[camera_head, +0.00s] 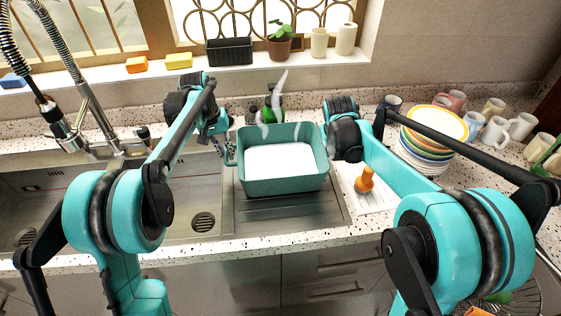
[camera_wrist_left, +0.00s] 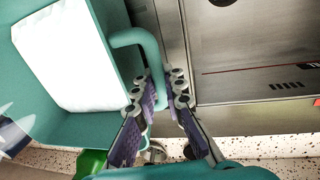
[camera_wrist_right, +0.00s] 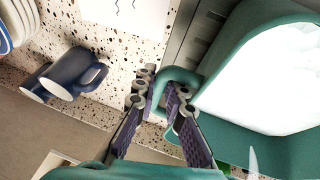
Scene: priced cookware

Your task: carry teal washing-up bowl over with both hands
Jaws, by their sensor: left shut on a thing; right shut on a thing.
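The teal washing-up bowl (camera_head: 283,183) is in the middle of the head view, over the ribbed drainer, with a white area inside it. Whether it rests on the drainer or hangs just above it I cannot tell. My left gripper (camera_head: 229,154) is at its left side. In the left wrist view the bowl's handle (camera_wrist_left: 137,38) runs between the fingers of the left gripper (camera_wrist_left: 160,98), which are shut on it. In the right wrist view the right gripper (camera_wrist_right: 163,98) is shut on the other handle (camera_wrist_right: 182,76). In the head view my arm hides the right fingers.
The sink basin (camera_head: 190,200) is left of the bowl. A stack of plates (camera_head: 425,145) and several mugs (camera_head: 494,131) stand at the right. An orange-handled brush (camera_head: 365,180) lies on a white mat (camera_head: 372,200). A green bottle (camera_head: 272,105) is behind the bowl.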

